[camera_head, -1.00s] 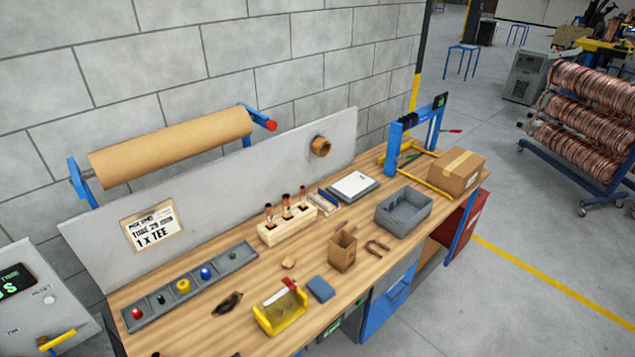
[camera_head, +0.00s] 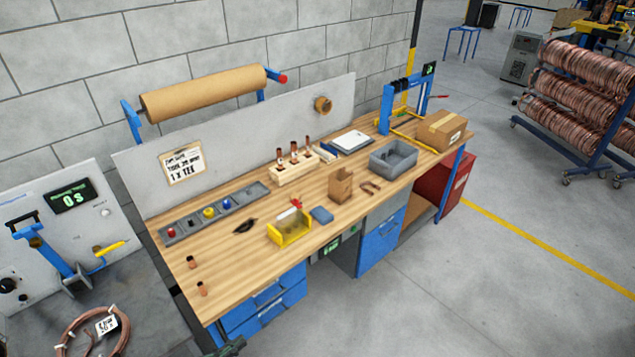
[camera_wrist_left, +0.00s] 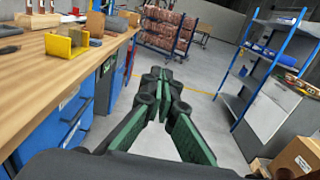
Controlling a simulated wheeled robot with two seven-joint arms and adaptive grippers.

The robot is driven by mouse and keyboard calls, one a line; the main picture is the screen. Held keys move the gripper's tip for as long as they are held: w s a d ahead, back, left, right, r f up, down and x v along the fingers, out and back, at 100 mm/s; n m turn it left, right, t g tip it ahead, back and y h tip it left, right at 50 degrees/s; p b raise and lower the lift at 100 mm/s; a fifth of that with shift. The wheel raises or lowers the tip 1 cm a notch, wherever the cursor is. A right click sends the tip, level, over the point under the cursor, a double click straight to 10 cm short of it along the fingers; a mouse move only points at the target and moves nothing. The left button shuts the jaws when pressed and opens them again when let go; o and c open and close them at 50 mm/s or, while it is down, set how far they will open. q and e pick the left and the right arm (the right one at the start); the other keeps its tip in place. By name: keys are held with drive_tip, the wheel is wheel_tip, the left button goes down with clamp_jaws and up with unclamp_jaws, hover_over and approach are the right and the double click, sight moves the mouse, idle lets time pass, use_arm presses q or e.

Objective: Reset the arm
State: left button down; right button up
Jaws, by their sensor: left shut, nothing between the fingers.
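My left gripper (camera_wrist_left: 161,78) points away from the camera in the left wrist view. Its dark fingers with green pads come together at the tips, and nothing is held between them. It hangs beside the workbench's front edge, over the floor. In the head view only a small dark part of the left gripper (camera_head: 230,347) shows at the bottom edge, in front of the wooden workbench (camera_head: 240,275). My right gripper is in neither current view.
The bench carries a yellow fixture (camera_head: 290,232), a grey bin (camera_head: 393,157), a cardboard box (camera_head: 441,130) and a wooden tube rack (camera_head: 293,173). A copper coil (camera_head: 68,335) lies at the lower left. Open grey floor (camera_head: 480,270) spreads to the right.

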use_arm(q)
drive_tip(key=w+a+f+m+y+b, duration=0.1)
drive_tip(key=a+f+y, duration=0.3)
drive_tip(key=f, duration=0.7)
drive_tip(key=w+a+f+m+y+b, duration=0.1)
drive_tip(key=a+f+m+y, duration=0.1)
drive_tip(key=a+f, duration=0.6)
drive_tip(key=s+a+f+m+g+y+b, duration=0.1)
drive_tip(key=s+a+f+m+g+y, duration=0.2)
drive_tip(key=f, duration=0.9)
drive_tip(key=s+a+f+m+y, duration=0.1)
drive_tip(key=s+a+f+m, duration=0.2)
drive_tip(key=f, duration=0.8)
drive_tip(key=s+f+m+g+y+b, duration=0.25)
drive_tip(key=s+f+m+g, duration=0.4)
drive_tip(key=s+f, duration=1.1)
drive_tip(key=s+d+f+m, duration=0.2)
drive_tip(key=s+f+m, duration=0.2)
drive_tip(key=s+m, duration=0.2)
drive_tip(key=s+d+f+m+g+y+b, duration=0.1)
drive_tip(key=s+d+f+m, duration=0.2)
drive_tip(key=s+f+m, duration=0.2)
drive_tip(key=s+m, duration=0.1)
drive_tip(key=s, duration=0.2)
drive_tip(key=shift+d+f, duration=0.3)
use_arm(e)
wheel_tip(320, 180, down, 7)
drive_tip(key=s, duration=0.1)
drive_tip(key=shift+s, duration=0.35)
